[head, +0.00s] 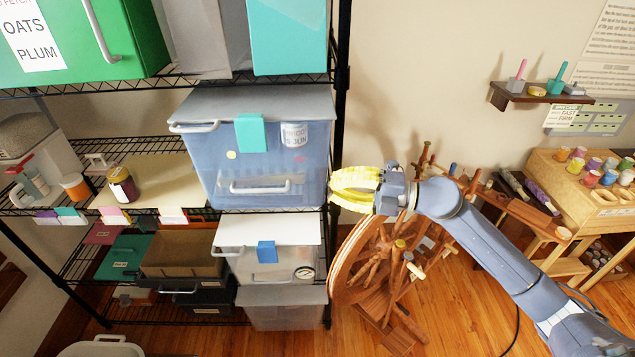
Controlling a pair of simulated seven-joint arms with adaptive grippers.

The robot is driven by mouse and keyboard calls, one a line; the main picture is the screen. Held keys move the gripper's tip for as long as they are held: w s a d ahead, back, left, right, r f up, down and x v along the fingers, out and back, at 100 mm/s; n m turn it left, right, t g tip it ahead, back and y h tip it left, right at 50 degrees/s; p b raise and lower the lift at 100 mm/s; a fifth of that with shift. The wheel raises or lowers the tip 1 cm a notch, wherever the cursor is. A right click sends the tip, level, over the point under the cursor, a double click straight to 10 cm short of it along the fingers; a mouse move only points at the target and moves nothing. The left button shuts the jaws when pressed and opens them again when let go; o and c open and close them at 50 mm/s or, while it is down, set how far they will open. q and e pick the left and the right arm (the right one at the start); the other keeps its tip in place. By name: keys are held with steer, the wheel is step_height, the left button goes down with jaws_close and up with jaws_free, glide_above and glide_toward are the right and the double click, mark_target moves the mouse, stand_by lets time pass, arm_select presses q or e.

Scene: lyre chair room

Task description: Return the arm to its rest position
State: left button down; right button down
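My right arm (485,243) reaches in from the lower right, over the spinning wheel. My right gripper (342,189) has yellow fingers that point left, close to the right side of the wire shelf rack. The fingers look spread apart, with nothing seen between them. A large translucent blue bin (262,165) with a grey lid is just left of the fingertips. Whether the fingers touch the bin or the rack post cannot be told. My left gripper is not in view.
The black shelf rack (342,60) holds bins, including a clear lower bin (290,254) and a green box (135,30). A wooden spinning wheel (345,270) stands under my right arm. A small wall shelf (535,97) and a wooden paint rack (560,180) are at right.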

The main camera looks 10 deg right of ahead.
steer(key=s+d+f+m+t+h, duration=0.4)
steer(key=d+f+m+h, duration=0.3)
steer(key=m+h, duration=0.35)
steer(key=s+d+f+m+t+h, duration=0.5)
steer(key=f+m+h, duration=0.35)
steer(key=m, duration=0.35)
steer(key=s+d+f+m+g+h, duration=0.1)
steer(key=s+d+f+g+h, duration=0.1)
steer(key=s+f+g, duration=1.05)
steer(key=s+a+f+y, duration=0.1)
steer(key=s+a+f, duration=0.15)
steer(key=f, duration=0.85)
steer(key=s+a+f+y, duration=0.1)
steer(key=s+a+f, duration=0.15)
steer(key=f, duration=0.85)
steer(key=s+a+f+y, duration=0.1)
steer(key=s+f, duration=0.2)
steer(key=f, duration=0.9)
steer(key=s+f+m+g+y, duration=0.1)
steer(key=s+f+m+g, duration=0.2)
steer(key=s+f, duration=1.6)
steer(key=shift+s+y, duration=0.4)
steer(key=shift+s, duration=0.8)
